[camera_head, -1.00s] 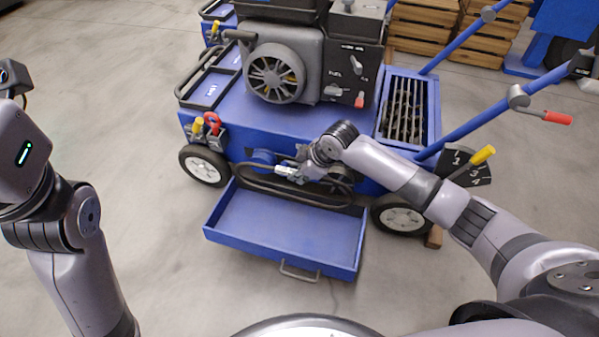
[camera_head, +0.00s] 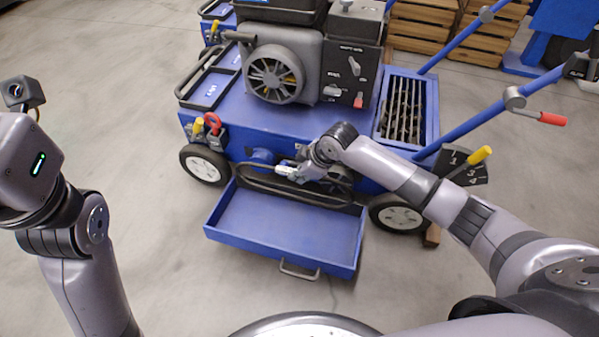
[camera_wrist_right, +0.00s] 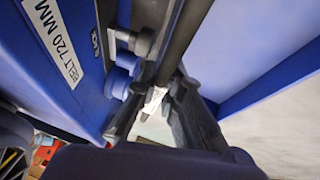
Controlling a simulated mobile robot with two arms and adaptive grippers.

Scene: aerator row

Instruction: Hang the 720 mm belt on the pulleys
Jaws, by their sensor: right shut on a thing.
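The black belt (camera_head: 268,188) is a long loop in front of the machine's blue side, above the open drawer. My right gripper (camera_head: 287,171) is shut on the belt's upper strand near the pulleys. In the right wrist view the belt (camera_wrist_right: 182,38) runs down between the fingers of the gripper (camera_wrist_right: 158,108), with a white tag (camera_wrist_right: 154,100) there. A small blue pulley (camera_head: 262,156) sits left of the gripper; a larger dark pulley (camera_head: 341,177) is to its right, partly hidden by my arm. Whether the belt touches either pulley cannot be told. My left gripper is out of view.
A label reading "BELT 720 MM" (camera_wrist_right: 55,40) is on the blue panel beside the pulleys. The blue drawer (camera_head: 285,225) stands open and empty below. Wheels (camera_head: 204,164) flank it. A yellow-gripped lever (camera_head: 480,154) is at right. Open floor lies left.

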